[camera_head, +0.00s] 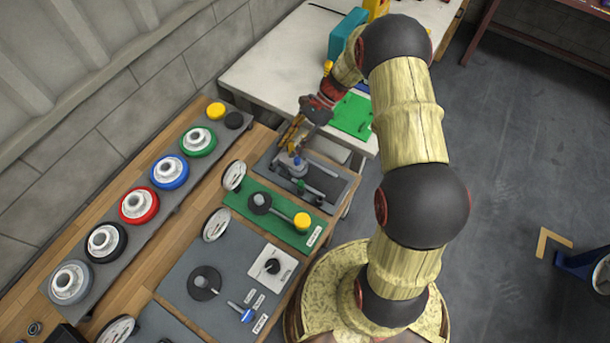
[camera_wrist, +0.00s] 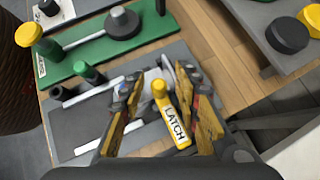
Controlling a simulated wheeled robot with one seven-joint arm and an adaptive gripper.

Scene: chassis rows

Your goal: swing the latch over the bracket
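The yellow latch (camera_wrist: 172,115), marked "LATCH", lies between the two fingers of my gripper (camera_wrist: 163,85) in the wrist view. The fingers are spread, with a gap showing on each side of the latch. A light grey fitting (camera_wrist: 153,74) sits just beyond the fingertips, partly hidden; I cannot tell whether it is the bracket. The grey panel (camera_wrist: 70,140) beneath carries pale bars and a green-capped post (camera_wrist: 90,73). In the head view my gripper (camera_head: 289,140) points down at this panel (camera_head: 335,192), and the latch is hard to make out there.
A green board (camera_wrist: 165,28) with a yellow knob and a dark disc lies beside the panel. A white table (camera_head: 265,78) with a green mat (camera_head: 352,115) stands behind. A rack (camera_head: 90,240) of several coloured wheels runs along the wall.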

